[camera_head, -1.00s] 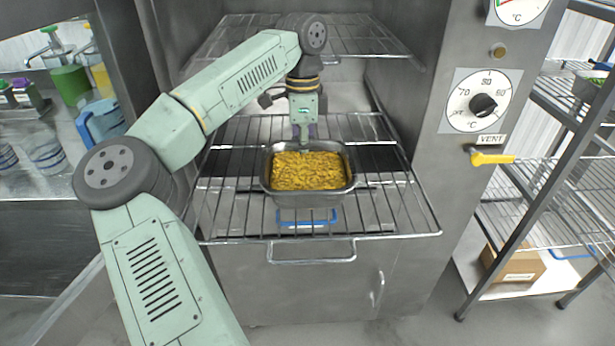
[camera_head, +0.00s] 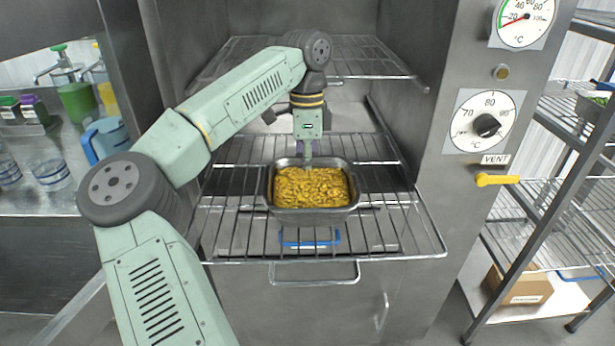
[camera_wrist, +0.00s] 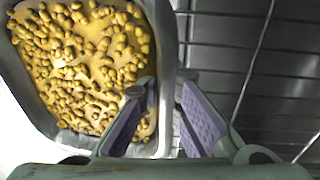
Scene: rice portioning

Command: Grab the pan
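The pan (camera_head: 277,204) is a rectangular metal tray filled with yellow-brown food (camera_head: 311,187). It is over the pulled-out lower wire rack of the oven. My gripper (camera_head: 307,158) points down at the pan's far rim, near its middle. In the wrist view the pan (camera_wrist: 166,40) fills the left side. My gripper (camera_wrist: 166,88) has one purple finger inside the pan over the food and the other outside the wall. The contact is partly hidden.
The lower wire rack (camera_head: 420,243) extends from the oven, with an upper rack (camera_head: 370,62) above and behind. A blue handle (camera_head: 310,243) shows below the pan. A steel shelf unit (camera_head: 538,205) stands at right, and a counter with jugs (camera_head: 107,139) at left.

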